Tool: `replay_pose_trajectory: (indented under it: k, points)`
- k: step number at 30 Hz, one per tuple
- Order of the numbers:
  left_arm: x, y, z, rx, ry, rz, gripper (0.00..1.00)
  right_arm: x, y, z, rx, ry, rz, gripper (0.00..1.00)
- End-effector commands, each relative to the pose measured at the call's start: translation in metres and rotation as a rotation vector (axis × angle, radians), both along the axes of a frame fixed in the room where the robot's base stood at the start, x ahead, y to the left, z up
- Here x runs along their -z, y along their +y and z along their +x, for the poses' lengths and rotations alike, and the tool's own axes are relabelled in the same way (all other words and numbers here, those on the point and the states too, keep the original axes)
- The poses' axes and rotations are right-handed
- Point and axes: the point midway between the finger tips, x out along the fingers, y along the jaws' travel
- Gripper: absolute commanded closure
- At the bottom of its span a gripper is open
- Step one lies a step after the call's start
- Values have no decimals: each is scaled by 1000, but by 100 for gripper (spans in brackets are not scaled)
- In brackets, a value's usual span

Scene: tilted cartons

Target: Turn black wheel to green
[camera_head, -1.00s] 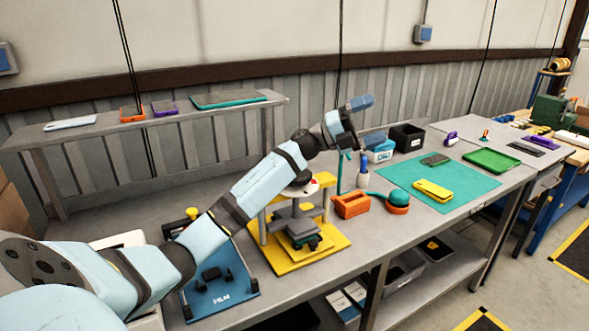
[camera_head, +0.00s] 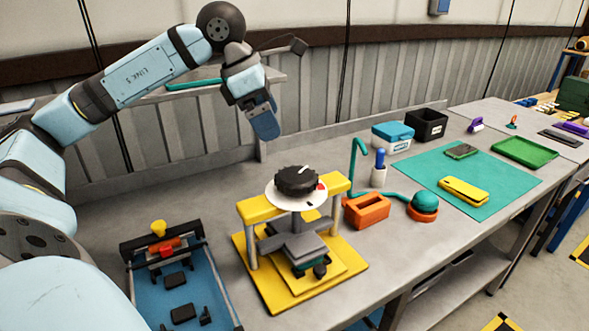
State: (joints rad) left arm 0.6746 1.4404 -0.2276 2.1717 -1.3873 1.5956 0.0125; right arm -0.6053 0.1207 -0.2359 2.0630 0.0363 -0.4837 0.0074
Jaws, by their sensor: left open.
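The black wheel (camera_head: 296,181) sits on top of a yellow press (camera_head: 247,213), above a white disc (camera_head: 272,193). A white pointer mark shows on the wheel, toward its back right. A red patch shows on the disc at the wheel's right side; I see no green patch on the disc. My left gripper (camera_head: 264,122) is above and behind the wheel, to its left, pointing down and apart from it. It is open and holds nothing that I can see. My right gripper is not in view.
A blue fixture (camera_head: 150,295) stands left of the press. An orange block (camera_head: 366,212), a teal-domed button (camera_head: 424,203) and a blue-lidded box (camera_head: 392,133) stand to the right. Bare bench lies behind the press.

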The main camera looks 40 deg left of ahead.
Motion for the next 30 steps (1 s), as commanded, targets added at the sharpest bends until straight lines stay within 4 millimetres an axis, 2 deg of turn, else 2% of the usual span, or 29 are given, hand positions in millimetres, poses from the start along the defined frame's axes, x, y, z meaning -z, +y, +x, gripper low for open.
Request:
replay_pose_trajectory:
  k: [5,15,21,25,30]
  points:
    - [13,-1,1,-1,5,19,0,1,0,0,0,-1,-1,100]
    - [77,-19,21,1,6,13,0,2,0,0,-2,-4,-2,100]
    - [109,-28,32,-1,4,13,0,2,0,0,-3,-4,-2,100]
    - [121,-31,37,-1,3,13,0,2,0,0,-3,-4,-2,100]
    - [127,-32,39,-2,3,14,0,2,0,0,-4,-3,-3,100]
